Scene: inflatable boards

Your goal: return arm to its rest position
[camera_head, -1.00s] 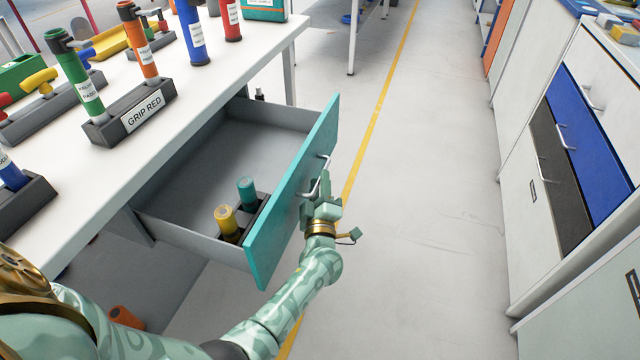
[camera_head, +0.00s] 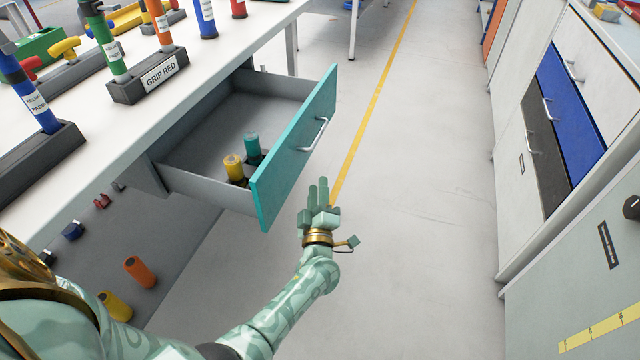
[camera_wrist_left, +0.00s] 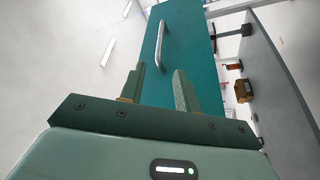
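My left gripper (camera_head: 318,194) is in front of the open teal-fronted drawer (camera_head: 294,150), below its silver handle (camera_head: 314,134) in the head view. Its fingers are apart with nothing between them, and it does not touch the handle. The left wrist view shows the two fingers (camera_wrist_left: 158,90) spread, with the drawer handle (camera_wrist_left: 160,42) beyond them. My left arm (camera_head: 290,300) reaches in from the lower left. My right gripper is not in view.
The drawer holds a yellow cylinder (camera_head: 234,168) and a teal cylinder (camera_head: 252,146). A white table (camera_head: 130,120) carries labelled tools in holders. Orange (camera_head: 140,270) and yellow (camera_head: 115,306) cylinders lie under it. Cabinets (camera_head: 560,120) stand at right. The floor between (camera_head: 420,230) is clear.

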